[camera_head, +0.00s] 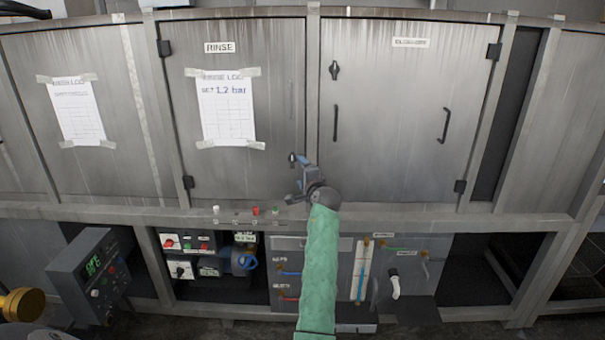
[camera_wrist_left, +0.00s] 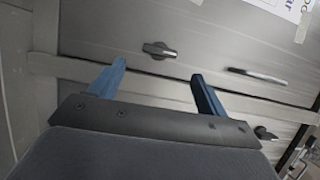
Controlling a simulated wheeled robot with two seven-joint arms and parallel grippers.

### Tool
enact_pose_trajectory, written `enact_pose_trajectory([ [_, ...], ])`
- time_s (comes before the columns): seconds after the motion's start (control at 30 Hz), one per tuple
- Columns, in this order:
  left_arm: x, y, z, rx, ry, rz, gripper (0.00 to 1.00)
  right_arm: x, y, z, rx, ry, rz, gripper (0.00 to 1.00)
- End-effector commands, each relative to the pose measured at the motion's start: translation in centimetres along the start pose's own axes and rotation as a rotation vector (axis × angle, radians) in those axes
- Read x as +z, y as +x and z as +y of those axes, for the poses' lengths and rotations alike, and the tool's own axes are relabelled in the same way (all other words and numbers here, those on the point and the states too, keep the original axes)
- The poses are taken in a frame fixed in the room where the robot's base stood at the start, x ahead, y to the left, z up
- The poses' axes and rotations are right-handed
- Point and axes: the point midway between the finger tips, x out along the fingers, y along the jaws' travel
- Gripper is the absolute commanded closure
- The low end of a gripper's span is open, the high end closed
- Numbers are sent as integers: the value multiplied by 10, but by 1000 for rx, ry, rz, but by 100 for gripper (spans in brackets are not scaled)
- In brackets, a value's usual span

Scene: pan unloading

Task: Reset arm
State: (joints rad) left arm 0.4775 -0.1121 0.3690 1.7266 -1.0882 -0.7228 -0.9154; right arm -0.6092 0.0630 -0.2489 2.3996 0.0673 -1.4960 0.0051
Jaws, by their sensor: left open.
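My left gripper (camera_head: 304,176) is at the end of my green-sleeved arm, in front of the cabinet near the lower right edge of the closed RINSE door (camera_head: 240,110). In the left wrist view its two blue fingers (camera_wrist_left: 158,74) stand wide apart with nothing between them. A dark latch (camera_wrist_left: 159,50) on the door lies just beyond the fingertips, apart from them. A bar handle (camera_wrist_left: 258,76) is to its right. In the head view the gripper partly covers the door's lower right edge. My right gripper is not in view.
A second closed door (camera_head: 400,120) with a latch and two handles is on the right. Below runs a ledge (camera_head: 130,214) with small coloured buttons. Under it are a control box (camera_head: 92,275), a switch panel (camera_head: 190,255) and a valve panel (camera_head: 400,265).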

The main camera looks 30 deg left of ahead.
Motion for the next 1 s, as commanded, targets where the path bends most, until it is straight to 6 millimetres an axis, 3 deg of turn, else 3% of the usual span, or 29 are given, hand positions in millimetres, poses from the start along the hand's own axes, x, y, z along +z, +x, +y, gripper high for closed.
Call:
enact_pose_trajectory([
  [0.33, 0, 0, 0, 0, 0, 0, 24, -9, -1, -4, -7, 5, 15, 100],
  [0.57, 1, 0, 1, 4, -54, -3, 24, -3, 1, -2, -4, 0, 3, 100],
  [0.83, 12, -6, 27, 171, -398, -80, 24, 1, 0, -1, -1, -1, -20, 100],
  [1.0, 8, -31, 18, 315, -713, -97, 24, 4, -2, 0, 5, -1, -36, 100],
])
